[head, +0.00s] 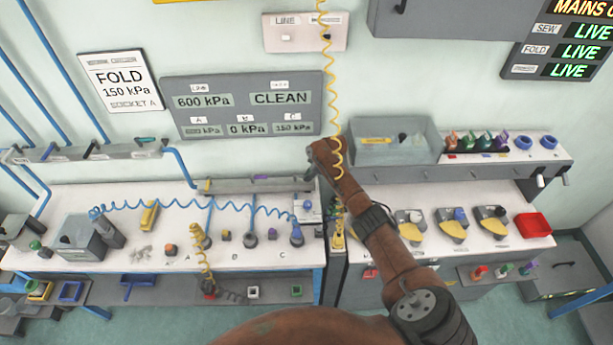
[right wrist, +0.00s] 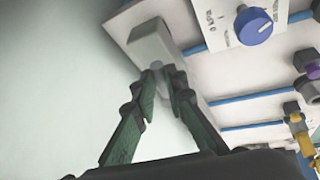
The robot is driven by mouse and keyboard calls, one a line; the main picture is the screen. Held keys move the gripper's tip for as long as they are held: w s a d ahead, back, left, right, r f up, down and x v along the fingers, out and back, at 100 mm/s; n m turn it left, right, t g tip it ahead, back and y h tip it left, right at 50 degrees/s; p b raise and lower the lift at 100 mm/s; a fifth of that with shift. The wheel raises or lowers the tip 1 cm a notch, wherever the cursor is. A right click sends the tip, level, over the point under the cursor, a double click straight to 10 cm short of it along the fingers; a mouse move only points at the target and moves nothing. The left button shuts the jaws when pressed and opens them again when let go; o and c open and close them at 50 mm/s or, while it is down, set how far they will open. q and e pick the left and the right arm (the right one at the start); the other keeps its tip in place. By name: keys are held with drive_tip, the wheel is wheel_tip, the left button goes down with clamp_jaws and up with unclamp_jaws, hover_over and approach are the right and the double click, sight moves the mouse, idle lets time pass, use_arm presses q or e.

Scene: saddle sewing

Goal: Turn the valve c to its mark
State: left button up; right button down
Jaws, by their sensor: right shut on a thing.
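The grey manifold (head: 240,186) runs along the back of the left bench, with a yellow handle (head: 205,184) and a purple handle (head: 262,177) on it. My right gripper (head: 312,174) is at the manifold's right end, above socket C, and hides what is there. My left gripper is not in view.
A blue dial (right wrist: 253,25) on a white panel is close to the gripper; it also shows in the head view (head: 308,205). A coiled yellow hose (head: 334,80) hangs near my right arm. The wall display (head: 250,104) reads 0 kPa under B and 150 kPa under C.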

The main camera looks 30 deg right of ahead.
drive_tip(key=c, duration=2)
unclamp_jaws()
drive_tip(key=shift+o, duration=0.2)
drive_tip(key=v, duration=1.2)
drive_tip(key=shift+c, duration=0.6)
